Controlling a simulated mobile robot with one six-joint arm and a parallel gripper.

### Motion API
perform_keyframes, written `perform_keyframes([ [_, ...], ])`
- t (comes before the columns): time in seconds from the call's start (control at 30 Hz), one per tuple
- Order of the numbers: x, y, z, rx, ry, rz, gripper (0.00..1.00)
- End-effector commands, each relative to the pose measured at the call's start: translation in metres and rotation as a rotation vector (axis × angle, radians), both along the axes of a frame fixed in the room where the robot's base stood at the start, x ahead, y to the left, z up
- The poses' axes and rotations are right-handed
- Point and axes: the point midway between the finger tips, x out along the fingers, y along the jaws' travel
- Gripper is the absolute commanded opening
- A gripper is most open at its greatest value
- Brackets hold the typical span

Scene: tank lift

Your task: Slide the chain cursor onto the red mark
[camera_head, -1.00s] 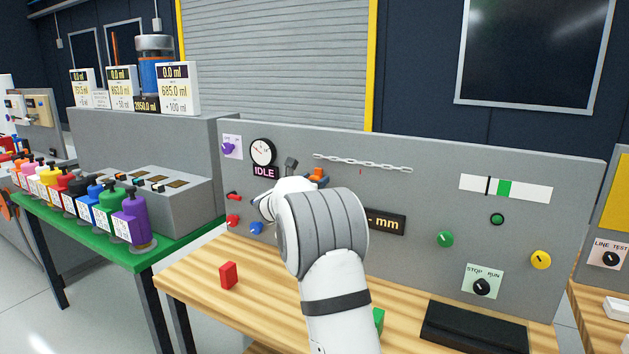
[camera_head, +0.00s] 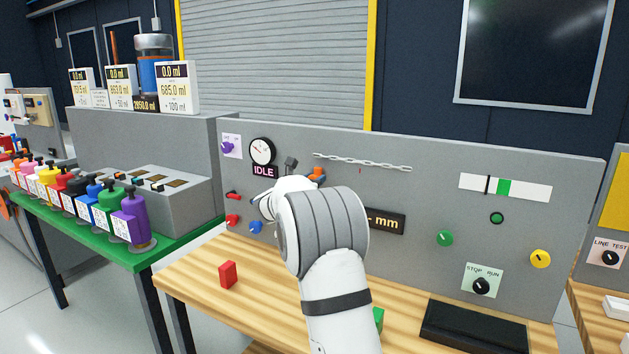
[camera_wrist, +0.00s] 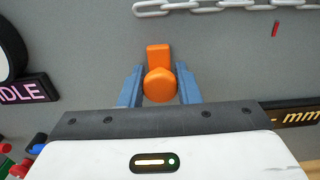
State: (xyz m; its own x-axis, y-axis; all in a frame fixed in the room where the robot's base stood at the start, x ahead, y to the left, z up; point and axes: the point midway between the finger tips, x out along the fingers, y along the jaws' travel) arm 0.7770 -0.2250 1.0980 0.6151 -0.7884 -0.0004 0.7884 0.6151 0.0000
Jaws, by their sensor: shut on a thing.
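The orange cursor (camera_wrist: 159,85) has a rounded knob in front of an upright orange plate on the grey panel. In the head view it shows just above my arm (camera_head: 318,174). The grey chain (camera_head: 362,162) runs along the panel above the cursor and to its right; it also shows in the wrist view (camera_wrist: 210,7). The small red mark (camera_wrist: 275,29) sits below the chain, clearly right of the cursor; it is tiny in the head view (camera_head: 361,171). My gripper (camera_wrist: 159,78) has its blue fingers on either side of the orange knob and is shut on it.
Left of the cursor are a round gauge (camera_head: 262,151) and an IDLE sign (camera_head: 265,171). A mm display (camera_head: 386,223) lies below and right. The panel between cursor and red mark looks clear. A red block (camera_head: 228,274) stands on the wooden bench.

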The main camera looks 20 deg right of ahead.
Motion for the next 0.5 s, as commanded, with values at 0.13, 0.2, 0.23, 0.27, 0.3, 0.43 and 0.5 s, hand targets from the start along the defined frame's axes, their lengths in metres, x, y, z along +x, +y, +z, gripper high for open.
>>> perform_keyframes([
  [0.13, -0.018, -0.015, -0.004, -0.001, -0.002, -0.002, 0.00],
  [0.2, -0.032, -0.026, -0.006, -0.002, -0.003, -0.003, 0.00],
  [0.23, -0.039, -0.031, -0.006, 0.000, -0.003, -0.004, 0.00],
  [0.27, -0.045, -0.036, -0.006, -0.001, -0.003, -0.005, 0.00],
  [0.3, -0.054, -0.042, -0.006, -0.001, -0.003, -0.004, 0.00],
  [0.43, -0.078, -0.061, -0.005, -0.001, -0.004, -0.004, 0.00],
  [0.5, -0.088, -0.069, -0.004, -0.001, -0.003, -0.003, 0.00],
])
